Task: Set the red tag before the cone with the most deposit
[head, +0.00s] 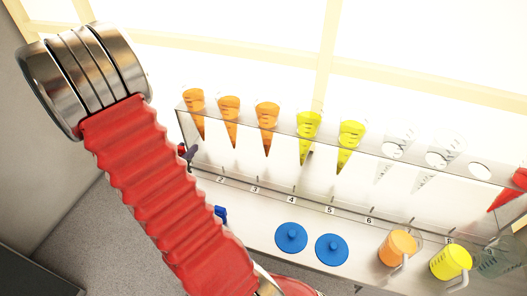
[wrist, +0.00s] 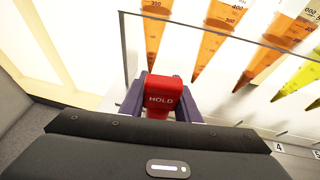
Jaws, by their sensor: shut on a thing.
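The red tag (wrist: 161,98), marked HOLD, is held between the purple fingers of my gripper (wrist: 160,92) in the wrist view. In the head view my gripper (head: 188,154) is at the left end of the rack, mostly hidden behind my red arm. Orange cones (head: 229,107) hang at the left of the rack, with yellow cones (head: 350,135) to their right. In the wrist view, orange cones (wrist: 215,38) and part of a yellow cone (wrist: 303,80) are beyond the tag. I cannot tell the deposit levels in their tips.
The clear rack (head: 365,150) also holds clear cones (head: 440,158) and a red cone (head: 508,195). Numbered labels line the shelf (head: 350,226). In front are two blue lids (head: 291,237), an orange jug (head: 397,247), a yellow jug (head: 450,262) and a clear jug (head: 500,258).

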